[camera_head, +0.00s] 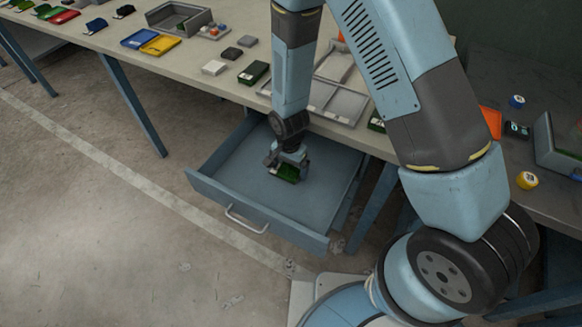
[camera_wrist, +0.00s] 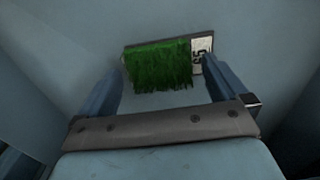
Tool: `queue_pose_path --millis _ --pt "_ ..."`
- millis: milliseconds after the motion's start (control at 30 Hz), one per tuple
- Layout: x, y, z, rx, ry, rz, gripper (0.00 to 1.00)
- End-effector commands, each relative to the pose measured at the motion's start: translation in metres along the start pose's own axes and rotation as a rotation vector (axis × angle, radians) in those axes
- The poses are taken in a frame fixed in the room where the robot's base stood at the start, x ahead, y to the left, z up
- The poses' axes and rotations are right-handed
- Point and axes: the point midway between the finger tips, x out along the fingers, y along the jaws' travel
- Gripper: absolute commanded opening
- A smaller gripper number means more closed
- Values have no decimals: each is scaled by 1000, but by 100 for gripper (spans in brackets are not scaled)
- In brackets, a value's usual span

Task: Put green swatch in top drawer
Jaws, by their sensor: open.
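The green swatch (camera_head: 286,172) is a small patch of green turf on a dark backing, and it lies inside the pulled-out drawer (camera_head: 258,223) under the table. In the wrist view the swatch (camera_wrist: 160,66) shows with a white label at its right end, against the blue-grey drawer floor. My gripper (camera_head: 287,162) reaches down into the drawer at the swatch. In the wrist view my gripper (camera_wrist: 167,88) has its two fingers wide apart, one near each end of the swatch. I cannot tell whether either finger touches it.
The drawer's handle (camera_head: 246,219) faces the open floor. An orange piece (camera_head: 491,122) lies on the right-hand table.

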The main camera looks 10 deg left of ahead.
Motion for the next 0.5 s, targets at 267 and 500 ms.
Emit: queue_pose_path --millis 267,500 --pt "-25 -1 -1 0 2 -3 100" --pt "-60 -1 -1 1 2 -4 100"
